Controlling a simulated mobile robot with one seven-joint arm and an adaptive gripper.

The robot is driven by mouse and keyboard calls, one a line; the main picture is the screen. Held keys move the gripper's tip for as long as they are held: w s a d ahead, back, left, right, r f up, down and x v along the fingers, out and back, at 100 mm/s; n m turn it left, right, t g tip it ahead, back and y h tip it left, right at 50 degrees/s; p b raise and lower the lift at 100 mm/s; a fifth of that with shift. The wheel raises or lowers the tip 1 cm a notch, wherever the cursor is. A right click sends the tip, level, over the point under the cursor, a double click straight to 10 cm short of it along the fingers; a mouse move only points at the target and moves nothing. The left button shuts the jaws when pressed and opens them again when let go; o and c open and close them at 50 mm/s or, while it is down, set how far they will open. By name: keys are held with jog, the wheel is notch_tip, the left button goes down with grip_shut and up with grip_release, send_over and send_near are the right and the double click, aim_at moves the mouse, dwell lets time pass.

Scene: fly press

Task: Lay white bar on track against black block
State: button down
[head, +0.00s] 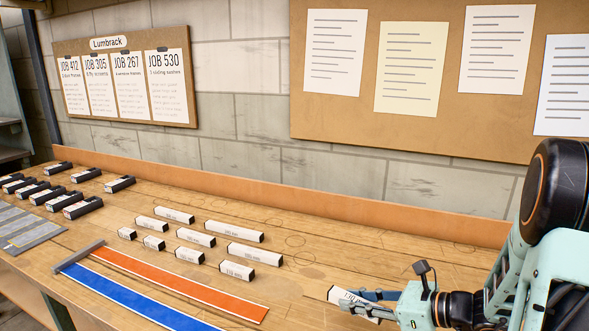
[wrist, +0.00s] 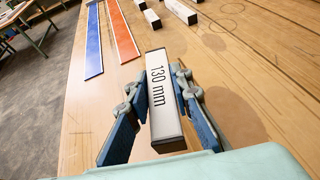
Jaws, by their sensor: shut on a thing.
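My gripper (head: 372,300) is at the right front of the bench, shut on a white bar (head: 338,294). In the wrist view the white bar (wrist: 162,98) reads "130 mm", has dark ends, and sits between the blue fingers of my gripper (wrist: 160,90). A shadow shows on the wood beside it. Several other white bars (head: 247,230) lie in rows at the bench's middle. Several black blocks with white labels (head: 83,207) lie at the far left. Flat orange (head: 180,285) and blue (head: 130,297) strips run from a grey crosspiece (head: 78,258); I cannot tell which piece is the track.
A grey panel with lines (head: 25,232) lies at the left front edge. A wooden ledge (head: 300,202) runs along the back, below the wall boards. The wood between the loose bars and my gripper is clear. In the wrist view, floor shows beyond the bench's left edge.

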aim_at(355, 300)
notch_tip(355, 300, up, 11)
jog(key=p, duration=1.5)
jog(key=shift+f+p, duration=0.2)
jog(key=shift+p, duration=0.1)
